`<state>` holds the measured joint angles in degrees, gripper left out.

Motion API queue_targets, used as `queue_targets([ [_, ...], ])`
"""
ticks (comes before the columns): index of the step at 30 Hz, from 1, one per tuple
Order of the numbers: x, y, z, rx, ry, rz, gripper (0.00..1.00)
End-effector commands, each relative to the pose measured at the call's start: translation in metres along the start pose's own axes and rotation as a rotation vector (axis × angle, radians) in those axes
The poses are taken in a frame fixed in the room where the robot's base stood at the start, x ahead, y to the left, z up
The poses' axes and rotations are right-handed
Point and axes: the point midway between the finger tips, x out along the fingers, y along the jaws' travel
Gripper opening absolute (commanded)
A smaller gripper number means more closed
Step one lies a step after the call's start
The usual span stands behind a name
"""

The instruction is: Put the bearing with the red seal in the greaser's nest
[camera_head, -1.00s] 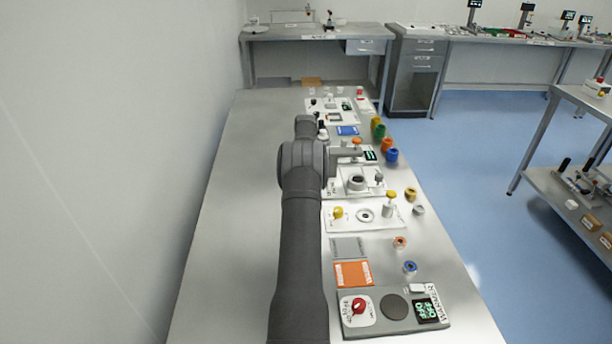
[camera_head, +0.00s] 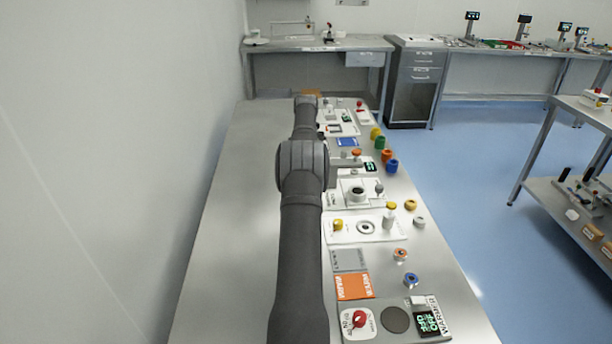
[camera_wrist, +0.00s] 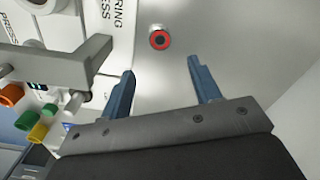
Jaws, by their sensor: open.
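The red-sealed bearing (camera_wrist: 159,40), a red ring with a dark centre, lies on the bare steel bench in the wrist view. My gripper (camera_wrist: 192,66) is open and empty. The bearing lies beyond the fingertips, nearer the left finger's side, clear of both. In the head view my arm hides this spot and the gripper. A white plate with a round ring-shaped seat (camera_head: 366,227), a yellow knob and a yellow-capped post stands right of my arm; it may be the greaser, but its label is not readable.
In the wrist view a grey press arm (camera_wrist: 60,62) and a white plate lettered "RING PRESS" (camera_wrist: 110,30) stand left of the gripper. An orange-ringed part (camera_head: 400,254) and a blue-ringed part (camera_head: 411,280) stand at the bench's right. The bench left of my arm is clear.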

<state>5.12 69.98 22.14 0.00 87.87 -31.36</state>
Motion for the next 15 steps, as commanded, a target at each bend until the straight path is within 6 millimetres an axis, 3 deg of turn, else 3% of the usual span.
queue_targets([
  [6,-0.017,0.000,0.000,0.000,0.001,0.000,0.61],
  [15,-0.017,0.000,0.000,0.000,0.000,0.000,0.61],
])
